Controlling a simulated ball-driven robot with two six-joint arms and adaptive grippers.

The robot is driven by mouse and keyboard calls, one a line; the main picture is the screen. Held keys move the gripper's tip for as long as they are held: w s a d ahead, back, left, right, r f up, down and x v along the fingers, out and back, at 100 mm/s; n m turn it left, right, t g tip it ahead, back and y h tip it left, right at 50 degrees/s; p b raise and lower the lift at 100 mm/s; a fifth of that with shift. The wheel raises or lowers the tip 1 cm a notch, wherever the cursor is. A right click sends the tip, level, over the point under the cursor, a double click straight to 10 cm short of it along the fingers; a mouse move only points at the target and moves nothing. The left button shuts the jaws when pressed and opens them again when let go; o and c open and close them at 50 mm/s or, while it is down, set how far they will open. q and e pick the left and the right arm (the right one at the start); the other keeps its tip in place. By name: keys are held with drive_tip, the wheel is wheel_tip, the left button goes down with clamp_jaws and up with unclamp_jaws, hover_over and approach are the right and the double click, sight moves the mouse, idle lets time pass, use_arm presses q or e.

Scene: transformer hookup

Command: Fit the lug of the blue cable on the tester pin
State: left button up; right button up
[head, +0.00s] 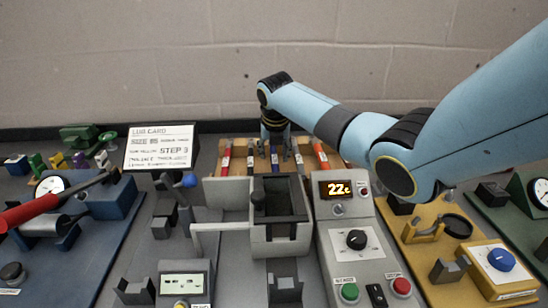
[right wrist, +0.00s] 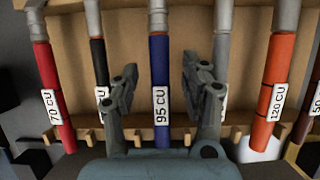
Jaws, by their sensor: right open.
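The blue cable (right wrist: 160,75), labelled 95 CU, stands in a wooden rack (right wrist: 125,45) among other cables. Its grey end (right wrist: 159,14) runs out of the top of the right wrist view, so the lug's shape is not clear. My right gripper (right wrist: 158,72) is open, with one finger on each side of the blue cable and a gap on both sides. In the head view my right gripper (head: 275,148) reaches down over the rack at the back of the bench and partly hides the blue cable. I cannot pick out the tester pin. My left gripper is not in view.
Red (right wrist: 52,95), black (right wrist: 98,65) and orange (right wrist: 278,85) cables hang close by in the rack. In front stand a grey machine with an open well (head: 280,235), a control box reading 22c (head: 355,235) and a small display unit (head: 185,280). A red-handled tool (head: 35,208) is at left.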

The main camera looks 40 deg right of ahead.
clamp_jaws()
drive_tip(key=shift+r, duration=0.1)
drive_tip(key=shift+r, duration=0.1)
idle(0.3)
